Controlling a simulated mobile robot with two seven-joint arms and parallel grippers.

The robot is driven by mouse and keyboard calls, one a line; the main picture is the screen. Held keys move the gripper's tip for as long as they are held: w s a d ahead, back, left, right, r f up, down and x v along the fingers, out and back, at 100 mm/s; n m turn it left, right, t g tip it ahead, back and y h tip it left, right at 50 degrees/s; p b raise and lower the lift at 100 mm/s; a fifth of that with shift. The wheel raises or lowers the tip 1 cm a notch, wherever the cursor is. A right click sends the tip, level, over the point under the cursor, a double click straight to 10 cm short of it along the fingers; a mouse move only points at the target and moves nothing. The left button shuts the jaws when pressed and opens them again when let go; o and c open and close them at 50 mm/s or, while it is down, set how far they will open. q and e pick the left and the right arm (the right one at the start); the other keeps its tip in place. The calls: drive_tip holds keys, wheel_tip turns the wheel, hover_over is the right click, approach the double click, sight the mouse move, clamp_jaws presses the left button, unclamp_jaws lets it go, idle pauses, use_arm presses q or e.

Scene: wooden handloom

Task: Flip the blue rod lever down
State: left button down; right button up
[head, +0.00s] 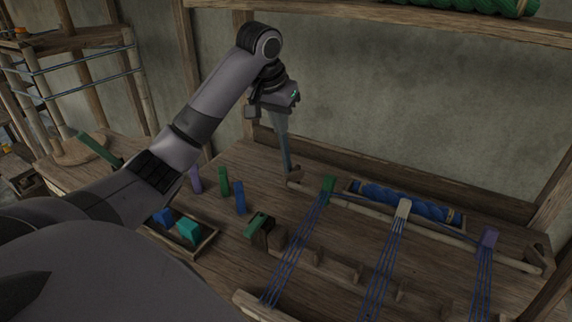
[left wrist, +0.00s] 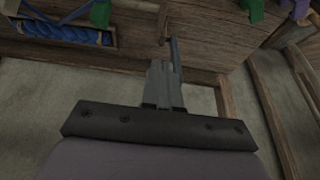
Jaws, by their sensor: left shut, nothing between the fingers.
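The blue rod lever (head: 286,158) is a thin grey-blue rod standing nearly upright. Its lower end meets a small wooden bracket (head: 295,176) at the back left of the loom in the head view. My left gripper (head: 281,132) points down at the rod's upper part, which it partly hides. In the left wrist view, the shut, empty fingers (left wrist: 162,64) lie right beside the rod (left wrist: 176,58). I cannot tell whether they touch it. My right gripper is in neither view.
A tray with a blue yarn roll (head: 405,200) lies right of the lever. Coloured blocks stand left of the loom, near a small wooden box (head: 205,243). A wall closes the back.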

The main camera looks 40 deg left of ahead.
use_arm(q)
hover_over(287, 175)
wheel_tip(287, 175, down, 9)
drive_tip(key=shift+s+d+r, duration=0.1)
drive_tip(key=f, duration=0.1)
drive_tip(key=s+f+p, duration=0.1)
drive_tip(key=f, duration=0.1)
drive_tip(key=shift+f, duration=0.1)
drive_tip(key=shift+s+d+f, duration=0.1)
drive_tip(key=shift+s+f, duration=0.1)
drive_tip(key=shift+f, duration=0.35)
drive_tip(key=shift+f, duration=0.1)
